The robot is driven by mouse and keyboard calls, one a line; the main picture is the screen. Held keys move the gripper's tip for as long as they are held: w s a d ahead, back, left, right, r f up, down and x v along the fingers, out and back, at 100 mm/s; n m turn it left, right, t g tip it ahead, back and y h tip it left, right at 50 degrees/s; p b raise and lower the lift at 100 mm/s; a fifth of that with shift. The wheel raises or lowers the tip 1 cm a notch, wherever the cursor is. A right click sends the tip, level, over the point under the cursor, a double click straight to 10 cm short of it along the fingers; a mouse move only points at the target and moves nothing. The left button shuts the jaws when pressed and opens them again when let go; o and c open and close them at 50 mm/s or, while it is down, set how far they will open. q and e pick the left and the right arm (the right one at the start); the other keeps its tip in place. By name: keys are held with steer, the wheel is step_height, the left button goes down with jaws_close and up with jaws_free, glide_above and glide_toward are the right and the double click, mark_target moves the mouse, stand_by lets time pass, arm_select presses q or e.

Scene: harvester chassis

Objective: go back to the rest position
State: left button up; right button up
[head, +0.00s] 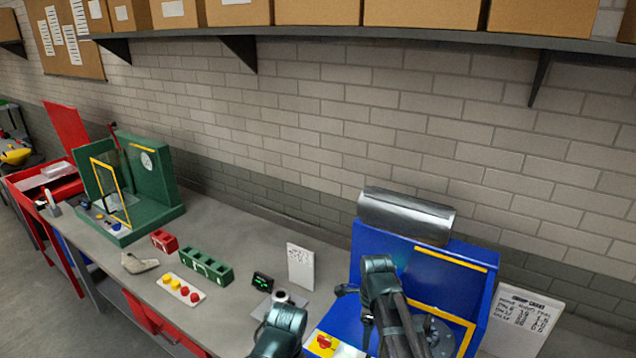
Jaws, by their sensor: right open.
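My right gripper (353,305) is in front of the left side of the blue machine (488,262). Its dark fingers are apart, with nothing seen between them. My right arm (380,276) comes up from the bottom edge and covers part of the blue machine's front. A teal link of my left arm (280,328) shows at the bottom middle, over the bench's front edge; my left gripper is not visible.
The grey bench (245,240) runs along a brick wall. On it stand a green machine (158,185), a green block with holes (206,266), a red block (164,241), a button plate (181,289) and a white card (300,267). A shelf with boxes (420,12) hangs above.

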steer(key=s+a+f+n+b, duration=0.5)
steer(key=s+f+n+b, duration=0.2)
steer(key=n, duration=0.6)
steer(key=s+a+f+n+h+b, duration=0.1)
steer(key=s+a+f+n+b, duration=0.4)
steer(key=n, duration=0.8)
step_height(320, 180, down, 4)
steer(key=s+b, duration=0.1)
steer(key=b, duration=0.2)
steer(key=shift+s, duration=0.4)
